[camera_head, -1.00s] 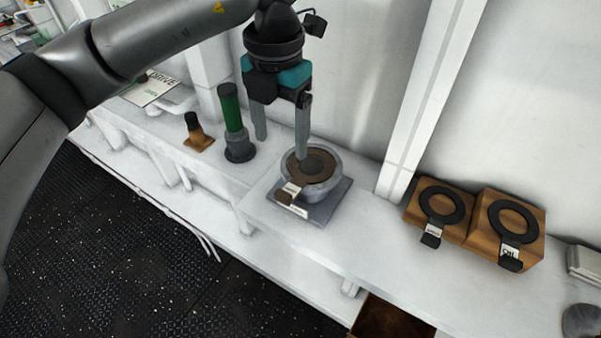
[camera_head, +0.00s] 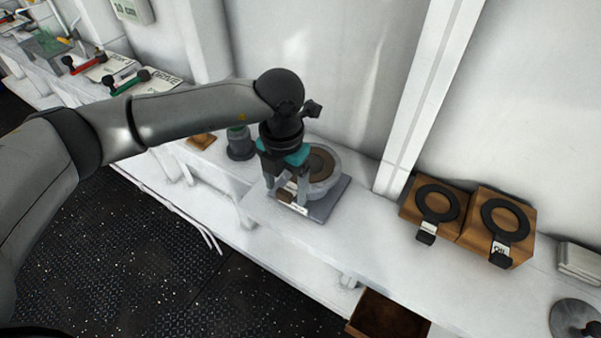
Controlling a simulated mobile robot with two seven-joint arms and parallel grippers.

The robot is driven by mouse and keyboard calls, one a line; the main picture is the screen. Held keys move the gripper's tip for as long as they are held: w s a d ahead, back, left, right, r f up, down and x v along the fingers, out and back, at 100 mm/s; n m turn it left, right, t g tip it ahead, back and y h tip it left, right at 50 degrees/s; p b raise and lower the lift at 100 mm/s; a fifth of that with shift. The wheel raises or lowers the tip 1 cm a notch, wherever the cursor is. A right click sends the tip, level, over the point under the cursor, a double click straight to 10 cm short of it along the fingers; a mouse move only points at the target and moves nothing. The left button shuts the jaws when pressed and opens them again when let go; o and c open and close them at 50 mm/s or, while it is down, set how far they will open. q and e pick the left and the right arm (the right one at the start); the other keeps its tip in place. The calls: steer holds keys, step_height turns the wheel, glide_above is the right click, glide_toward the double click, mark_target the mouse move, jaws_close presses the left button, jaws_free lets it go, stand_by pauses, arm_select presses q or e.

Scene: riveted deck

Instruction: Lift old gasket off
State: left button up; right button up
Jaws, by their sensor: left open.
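The old gasket (camera_head: 321,162) is a brown ring lying in a grey round housing (camera_head: 333,180) on a square grey base plate on the white bench. Its tab, with a pale label, points to the front left and is partly hidden by my gripper. My left gripper (camera_head: 286,195) points down with its fingers apart, at the front-left side of the housing, around or just over the tab. I cannot tell whether the fingers touch it. My right gripper is not in view.
Two wooden blocks hold black gaskets with labelled tabs, one on the left block (camera_head: 437,203) and one on the right block (camera_head: 506,220). An open brown bin (camera_head: 388,318) is below the bench front. A grey-based cylinder (camera_head: 240,146) stands left of my gripper.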

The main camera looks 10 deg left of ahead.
arm_select(q)
jaws_close()
stand_by(0.6)
